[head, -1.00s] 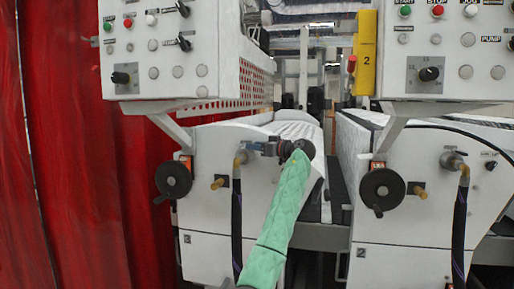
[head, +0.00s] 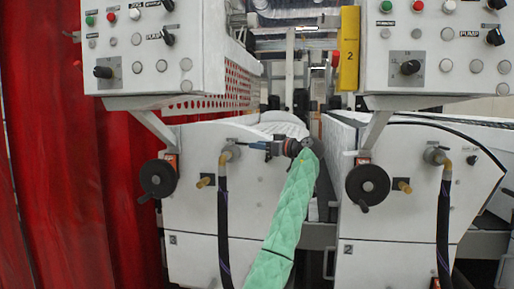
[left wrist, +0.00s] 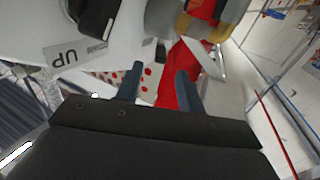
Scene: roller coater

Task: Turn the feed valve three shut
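The left machine bears a brass hose fitting (head: 229,153) with a black hose, and a black handwheel (head: 158,178). My left gripper (head: 252,146) is just right of that fitting, pointing left across the machine's upper face. In the left wrist view its two blue-grey fingers (left wrist: 156,88) stand apart, with a gap between them. A small dark piece (left wrist: 160,54) shows just beyond the gap; I cannot tell whether it is the feed valve. On the right machine, a small black knob (head: 472,160) sits beside its fitting; the matching spot on the left machine is hidden by my gripper. My right gripper is out of view.
Control boxes (head: 145,50) with knobs and buttons overhang both machines. A red curtain (head: 60,150) hangs at the left. The right machine (head: 420,215) has its own handwheel (head: 367,185) and hose.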

